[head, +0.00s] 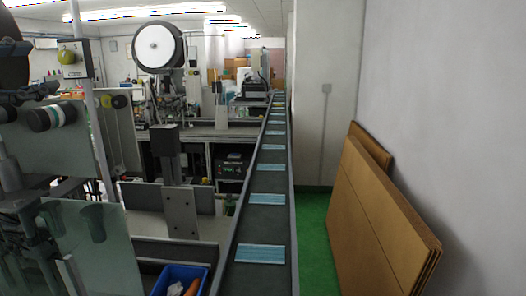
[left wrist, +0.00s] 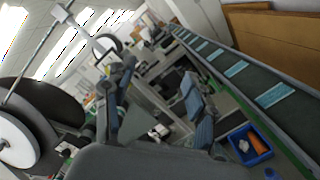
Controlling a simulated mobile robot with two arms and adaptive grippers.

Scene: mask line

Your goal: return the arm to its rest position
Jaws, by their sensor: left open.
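My left gripper (head: 75,219) is at the lower left of the head view, beside a clear panel, with its arm coming in from the left edge. In the left wrist view its two fingers (left wrist: 157,72) stand wide apart with nothing between them, so it is open and empty. My right gripper is in neither view.
A conveyor (head: 276,193) carries several blue masks (head: 260,254) in a row. A blue bin (head: 171,274) with orange items stands left of it; the bin also shows in the left wrist view (left wrist: 240,157). Machine parts crowd the left. Cardboard sheets (head: 375,220) lean on the right wall.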

